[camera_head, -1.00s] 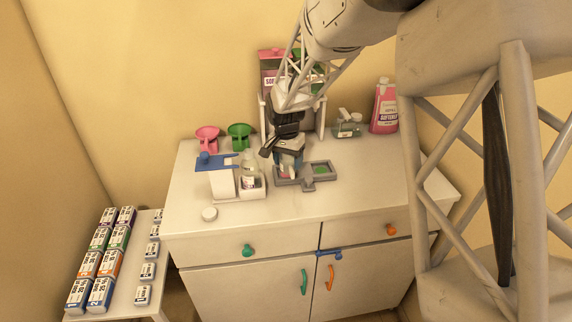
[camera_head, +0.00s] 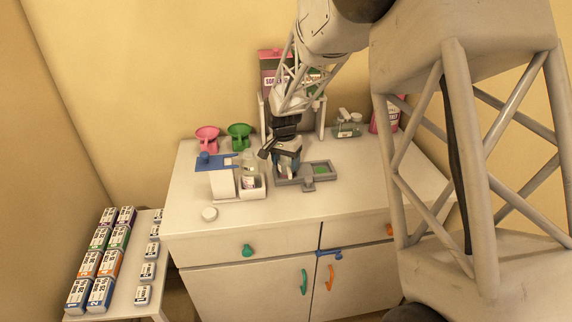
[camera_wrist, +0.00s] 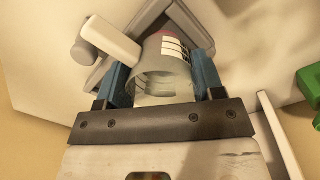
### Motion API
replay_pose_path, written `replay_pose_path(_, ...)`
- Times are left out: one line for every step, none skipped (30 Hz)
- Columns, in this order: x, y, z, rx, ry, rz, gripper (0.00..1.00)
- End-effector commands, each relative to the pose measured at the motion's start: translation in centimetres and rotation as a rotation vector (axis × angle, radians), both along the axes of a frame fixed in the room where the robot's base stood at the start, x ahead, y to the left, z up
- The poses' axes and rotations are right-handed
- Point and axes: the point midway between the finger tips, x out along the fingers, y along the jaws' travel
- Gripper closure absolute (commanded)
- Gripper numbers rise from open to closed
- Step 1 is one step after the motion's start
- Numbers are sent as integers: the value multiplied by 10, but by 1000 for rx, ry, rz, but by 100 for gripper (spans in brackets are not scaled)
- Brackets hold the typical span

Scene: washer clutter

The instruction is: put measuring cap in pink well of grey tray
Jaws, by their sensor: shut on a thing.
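The measuring cap (camera_wrist: 160,82), a translucent grey cup with white scale marks, sits between the blue fingers of my gripper (camera_wrist: 163,85) in the wrist view. My gripper is shut on it. In the head view my gripper (camera_head: 286,158) is low over the left part of the grey tray (camera_head: 308,184) and hides most of the cap. A bit of pink (camera_wrist: 172,36) shows at the cap's far end in the wrist view. The pink well is otherwise hidden. I cannot tell whether the cap touches the tray. The tray's green well (camera_head: 321,170) lies open at the right.
A bottle in a white holder (camera_head: 252,188) and a blue-topped white stand (camera_head: 218,172) are close on the left. Pink (camera_head: 207,136) and green (camera_head: 240,134) funnel-like cups stand behind them. A rack with detergent packs is behind my gripper. The cabinet top's front is mostly clear.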

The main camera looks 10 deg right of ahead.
Motion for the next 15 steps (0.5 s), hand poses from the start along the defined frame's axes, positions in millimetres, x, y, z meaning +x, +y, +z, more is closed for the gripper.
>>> replay_pose_path(0, 0, -5, 0, 1, 0, 61)
replay_pose_path(0, 0, -8, 0, 0, 0, 61)
replay_pose_path(0, 0, -10, 0, 0, 0, 61)
replay_pose_path(0, 0, -11, 0, 0, 0, 61)
replay_pose_path(0, 0, -12, 0, -1, 0, 61)
replay_pose_path(0, 0, -12, 0, -1, 0, 61)
replay_pose_path(0, 0, -12, 0, -1, 0, 61)
replay_pose_path(0, 0, -12, 0, -1, 0, 61)
replay_pose_path(0, 0, -12, 0, -1, 0, 61)
replay_pose_path(0, 0, -12, 0, -1, 0, 61)
replay_pose_path(0, 0, -12, 0, -1, 0, 61)
replay_pose_path(0, 0, -12, 0, -1, 0, 61)
replay_pose_path(0, 0, -12, 0, -1, 0, 61)
replay_pose_path(0, 0, -12, 0, -1, 0, 61)
replay_pose_path(0, 0, -13, -1, -1, 0, 61)
